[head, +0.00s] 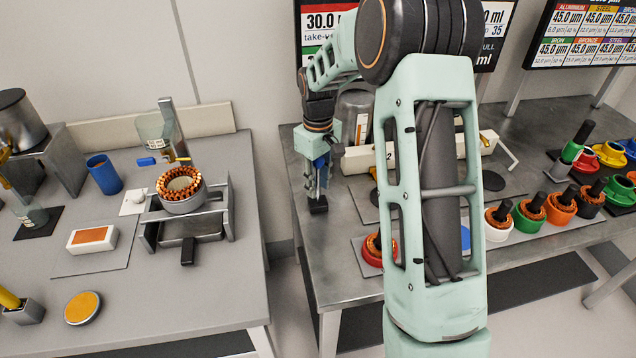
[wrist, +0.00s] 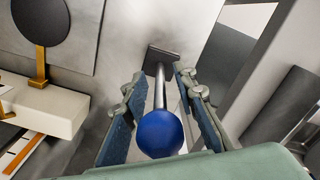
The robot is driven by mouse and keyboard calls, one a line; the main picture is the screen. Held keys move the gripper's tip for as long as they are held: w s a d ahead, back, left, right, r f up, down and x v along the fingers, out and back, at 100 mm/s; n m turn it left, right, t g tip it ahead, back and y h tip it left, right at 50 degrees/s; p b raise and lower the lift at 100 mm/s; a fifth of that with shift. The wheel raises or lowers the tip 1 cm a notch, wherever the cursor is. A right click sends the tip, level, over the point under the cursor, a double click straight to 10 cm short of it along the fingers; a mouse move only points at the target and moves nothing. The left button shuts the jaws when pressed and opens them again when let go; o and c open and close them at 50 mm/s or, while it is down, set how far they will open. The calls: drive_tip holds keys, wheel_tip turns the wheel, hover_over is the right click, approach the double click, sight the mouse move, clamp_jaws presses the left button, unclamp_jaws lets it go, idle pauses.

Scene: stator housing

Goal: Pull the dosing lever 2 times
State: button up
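The dosing lever is a metal rod with a blue ball knob (wrist: 160,133), standing on a small dark base plate (wrist: 163,59). In the head view its dark base (head: 318,205) shows at the left edge of the right-hand metal table. My gripper (head: 319,180) points down over the lever there. In the wrist view my gripper (wrist: 165,115) is open, with one blue-padded finger on each side of the rod and knob. A narrow gap shows between the knob and the pads. In the head view the fingers and arm partly hide the lever.
A white block with an orange bracket (wrist: 40,105) lies left of the lever in the wrist view. Coloured cups with copper rings (head: 528,215) line the right table (head: 350,285). The left table (head: 180,310) holds a stator on a stand (head: 183,205). A floor gap separates the tables.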

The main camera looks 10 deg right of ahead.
clamp_jaws()
idle(0.4)
